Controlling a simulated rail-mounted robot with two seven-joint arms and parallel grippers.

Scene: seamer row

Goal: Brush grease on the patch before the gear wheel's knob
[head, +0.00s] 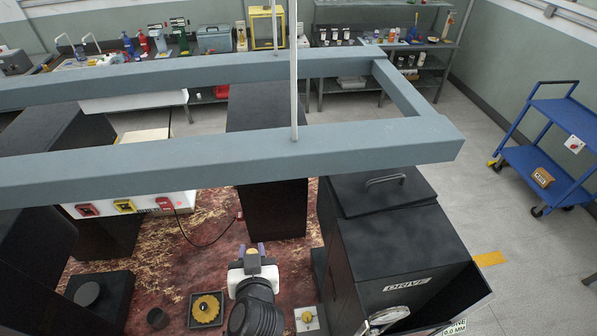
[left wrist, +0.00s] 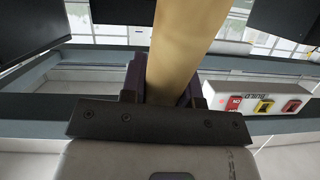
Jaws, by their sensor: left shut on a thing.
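My left gripper (head: 253,250) is low in the middle of the head view, with its purple fingers pointing away. It is shut on a tan, handle-like piece (left wrist: 185,45), which I take to be the brush. The piece runs up out of the left wrist view, and its bristles are not visible. A yellow toothed gear wheel (head: 206,308) lies in a dark square tray, left of my gripper. A pale plate with a yellow knob (head: 306,318) is to the right of my arm. I cannot make out a grease patch. My right gripper is not in view.
A black DRIVE cabinet (head: 400,250) stands close on the right. A grey beam frame (head: 230,150) crosses above the work area. A white panel with red and yellow switches (head: 130,206) is at the left.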

